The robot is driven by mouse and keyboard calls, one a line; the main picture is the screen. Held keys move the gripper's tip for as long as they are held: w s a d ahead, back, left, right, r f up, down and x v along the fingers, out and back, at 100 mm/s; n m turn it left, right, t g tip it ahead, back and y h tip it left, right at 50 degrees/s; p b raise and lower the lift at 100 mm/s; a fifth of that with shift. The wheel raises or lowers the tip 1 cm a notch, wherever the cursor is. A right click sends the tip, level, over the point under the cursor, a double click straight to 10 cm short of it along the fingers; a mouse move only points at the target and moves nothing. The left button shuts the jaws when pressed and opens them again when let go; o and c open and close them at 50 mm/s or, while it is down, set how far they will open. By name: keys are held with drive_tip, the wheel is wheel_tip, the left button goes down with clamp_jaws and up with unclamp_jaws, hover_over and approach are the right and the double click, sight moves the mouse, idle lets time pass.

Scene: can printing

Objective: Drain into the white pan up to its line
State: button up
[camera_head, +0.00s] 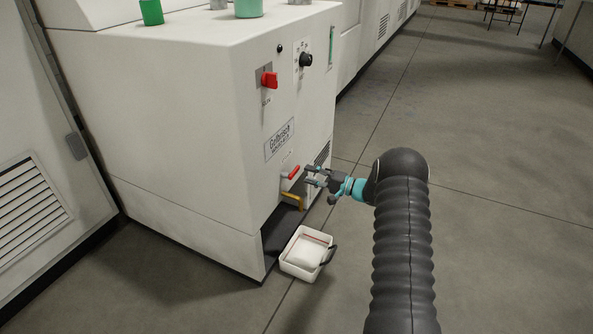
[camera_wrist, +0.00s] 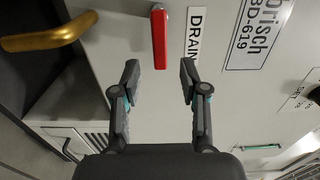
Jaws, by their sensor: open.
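The white pan (camera_head: 290,262) stands on the floor at the foot of the machine, below the brass spout (camera_head: 293,201). A red line (camera_head: 314,239) shows on its inner wall. A red drain handle (camera_head: 293,172) sits on the machine's front above the spout. In the wrist view the red handle (camera_wrist: 159,38) lies just beyond my fingertips, beside a DRAIN label (camera_wrist: 194,33). The spout (camera_wrist: 50,32) is at the upper left there. My gripper (camera_wrist: 158,75) is open and empty, with the handle between the lines of its fingers but apart from them. I see no stream from the spout.
The machine (camera_head: 190,130) carries a red switch (camera_head: 269,80) and a black knob (camera_head: 306,60) higher up. Green containers (camera_head: 248,8) stand on its top. The pan has a dark handle (camera_head: 329,255) on its right. Open floor (camera_head: 490,230) lies to the right.

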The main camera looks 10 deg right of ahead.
sight(297, 171)
drive_tip(key=x, duration=0.6)
